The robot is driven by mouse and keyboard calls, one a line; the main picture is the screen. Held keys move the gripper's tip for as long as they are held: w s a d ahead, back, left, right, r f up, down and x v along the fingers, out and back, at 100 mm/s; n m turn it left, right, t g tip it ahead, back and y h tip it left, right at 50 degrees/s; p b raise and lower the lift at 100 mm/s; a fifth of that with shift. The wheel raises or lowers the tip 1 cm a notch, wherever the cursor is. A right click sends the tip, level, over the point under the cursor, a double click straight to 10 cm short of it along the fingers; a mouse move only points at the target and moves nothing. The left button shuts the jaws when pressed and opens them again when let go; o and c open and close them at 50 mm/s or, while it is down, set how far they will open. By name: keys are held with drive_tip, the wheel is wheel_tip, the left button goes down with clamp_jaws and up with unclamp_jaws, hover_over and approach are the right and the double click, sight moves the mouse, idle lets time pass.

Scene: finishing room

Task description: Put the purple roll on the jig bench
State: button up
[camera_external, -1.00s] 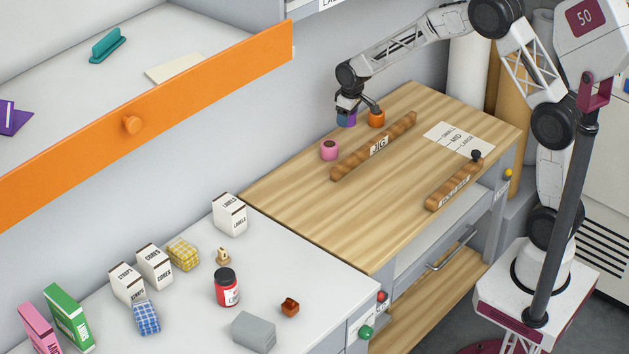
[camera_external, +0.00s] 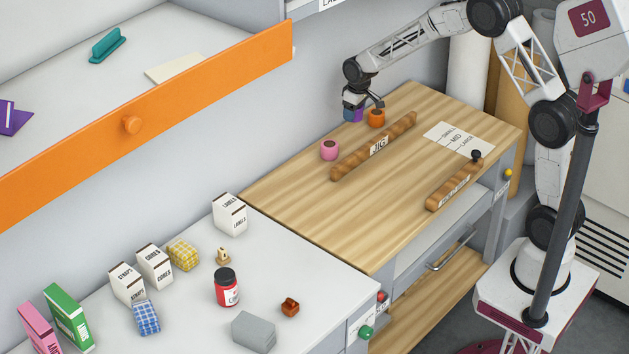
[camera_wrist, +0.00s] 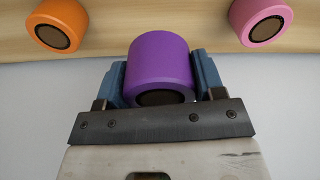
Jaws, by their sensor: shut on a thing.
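The purple roll (camera_wrist: 160,62) is between the two blue fingers of my gripper (camera_wrist: 161,72), which is shut on it. In the external view the purple roll (camera_external: 353,115) is partly hidden under my gripper (camera_external: 357,107), at the back edge of the wooden-topped jig bench (camera_external: 300,205). I cannot tell whether the roll touches the bench top. The orange roll (camera_external: 376,118) stands on the bench just to the right, and the pink roll (camera_external: 329,150) stands to the lower left. Both also show in the wrist view, orange (camera_wrist: 57,24) and pink (camera_wrist: 262,21).
A wooden bar marked JIG (camera_external: 350,165) lies in front of the rolls, and a shorter bar (camera_external: 453,185) lies near the front edge. A white size card (camera_external: 460,139) lies at the right. The bench's left front area is clear. The wall is close behind.

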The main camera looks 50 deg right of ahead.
hover_over(352, 139)
drive_tip(key=shift+s+d+f, duration=0.15)
drive_tip(key=shift+f, duration=2.25)
drive_tip(key=shift+f, duration=1.85)
drive_tip(key=shift+f, duration=0.15)
drive_tip(key=o, duration=1)
drive_tip(key=shift+c, duration=0.2)
drive_tip(key=r, duration=0.4)
drive_tip(key=s+r, duration=0.1)
drive_tip(key=r, duration=0.6)
drive_tip(key=shift+s+d+r, duration=0.1)
drive_tip(key=shift+s+r, duration=0.1)
drive_tip(key=shift+r, duration=0.4)
